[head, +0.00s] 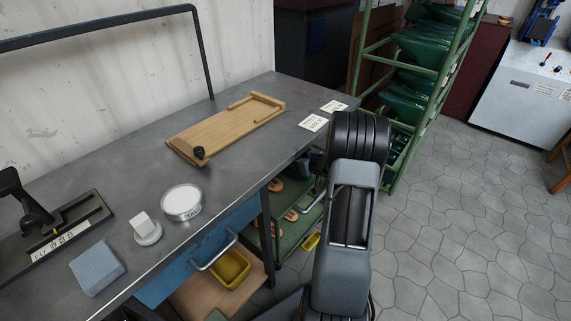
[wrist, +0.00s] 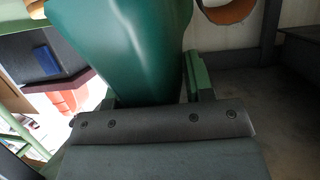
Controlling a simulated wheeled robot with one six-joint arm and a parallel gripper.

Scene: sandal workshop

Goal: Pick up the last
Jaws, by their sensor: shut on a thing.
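A smooth green last (wrist: 125,45) fills the upper middle of the wrist view, close to the camera. My gripper (wrist: 155,92) is shut on it, with a green finger pad showing at its right side. The last's lower end is hidden behind the gripper body, and its far end runs out of the picture. In the head view my arm hides the gripper and the held last.
A green rack (head: 385,160) with dark green glossy shapes (head: 420,45) stands behind my arm. The grey workbench (head: 110,180) is at left, bearing a wooden board (head: 225,125), a round tin (head: 182,203) and a blue block (head: 97,268). Open tiled floor (head: 470,220) lies right.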

